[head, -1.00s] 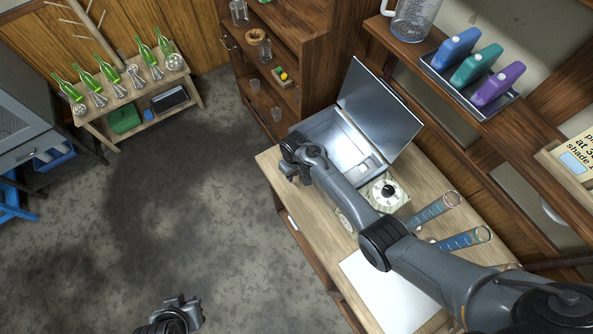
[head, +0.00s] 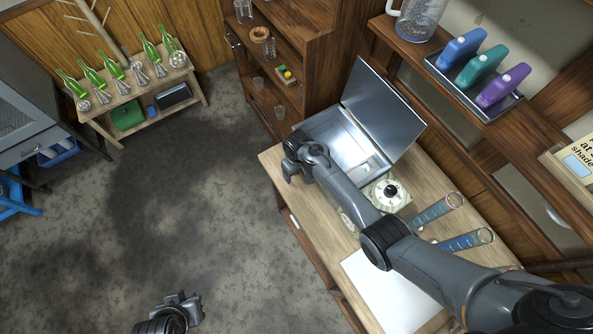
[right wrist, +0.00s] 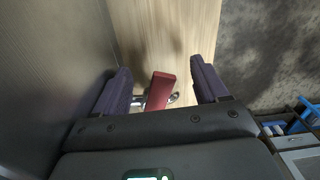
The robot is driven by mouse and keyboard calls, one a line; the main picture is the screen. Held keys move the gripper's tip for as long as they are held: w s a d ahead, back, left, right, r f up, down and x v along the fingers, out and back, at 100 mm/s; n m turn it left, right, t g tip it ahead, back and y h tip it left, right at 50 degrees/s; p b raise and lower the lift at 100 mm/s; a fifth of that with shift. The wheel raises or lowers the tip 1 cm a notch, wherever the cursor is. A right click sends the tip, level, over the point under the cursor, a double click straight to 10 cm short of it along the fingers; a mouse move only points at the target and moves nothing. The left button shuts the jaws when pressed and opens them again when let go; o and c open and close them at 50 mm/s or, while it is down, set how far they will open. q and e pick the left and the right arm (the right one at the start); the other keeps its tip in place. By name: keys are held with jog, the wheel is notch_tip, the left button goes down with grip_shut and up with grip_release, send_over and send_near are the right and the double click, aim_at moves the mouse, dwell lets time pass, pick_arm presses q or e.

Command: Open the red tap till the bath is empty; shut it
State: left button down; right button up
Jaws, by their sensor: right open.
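The bath (head: 340,140) is a silver metal box on the wooden bench, with its lid (head: 382,110) raised. Its inside looks shiny; I cannot tell its water level. My right gripper (head: 290,172) is at the bath's front left corner, over the bench edge. In the right wrist view the red tap handle (right wrist: 160,90) lies between the spread fingers of my right gripper (right wrist: 160,82), with a visible gap on each side. The tap is hidden in the head view. My left gripper (head: 190,308) hangs low at the bottom, away from the bench; its jaw opening is unclear.
Two cylinders with blue contents (head: 465,240) lean at the bench's right. A white sheet (head: 385,290) lies in front. Shelves (head: 500,95) with bottles stand behind.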

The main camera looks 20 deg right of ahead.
jog(key=r+p, duration=0.1)
jog(key=d+r+p, duration=0.1)
jog(key=r, duration=0.1)
jog(key=r+p, duration=0.2)
jog(key=shift+w+d, duration=0.25)
jog(key=shift+w, duration=0.1)
jog(key=shift+w+d+r+p, duration=0.1)
jog(key=shift+d+r+p, duration=0.35)
jog(key=shift+r+p, duration=0.4)
jog(key=c, duration=0.7)
jog(key=shift+r+p, duration=0.3)
jog(key=shift+p, duration=0.05)
jog(key=shift+c, duration=0.3)
jog(key=shift+o, duration=0.2)
jog(key=shift+r+p, duration=0.2)
jog(key=shift+p, duration=0.1)
jog(key=shift+o, duration=0.2)
jog(key=shift+o, duration=0.2)
jog(key=shift+f, duration=0.1)
jog(key=shift+a, duration=0.1)
